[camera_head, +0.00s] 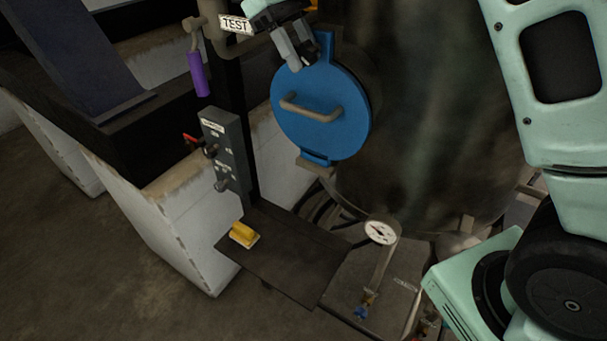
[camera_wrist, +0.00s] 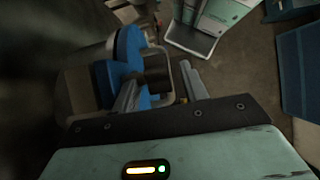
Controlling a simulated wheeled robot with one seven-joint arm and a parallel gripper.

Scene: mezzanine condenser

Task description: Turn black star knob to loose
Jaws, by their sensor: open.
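The blue round hatch (camera_head: 322,118) with a tan handle (camera_head: 311,108) is on the side of a large dark tank. The black star knob (camera_wrist: 157,72) shows in the wrist view as a dark, blurred shape in front of blue hatch parts (camera_wrist: 112,78). My gripper (camera_wrist: 160,83) is open, with one grey finger on each side of the knob; I cannot tell whether they touch it. In the head view my gripper (camera_head: 295,52) is at the top of the hatch and largely hides the knob. The knob's lobes are not clear in either view.
A TEST sign (camera_head: 235,24) and a purple-handled lever (camera_head: 198,74) are left of my gripper. Below are a grey control box (camera_head: 225,155), a dark shelf with a yellow object (camera_head: 243,235), and a pressure gauge (camera_head: 381,231). Floor at lower left is clear.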

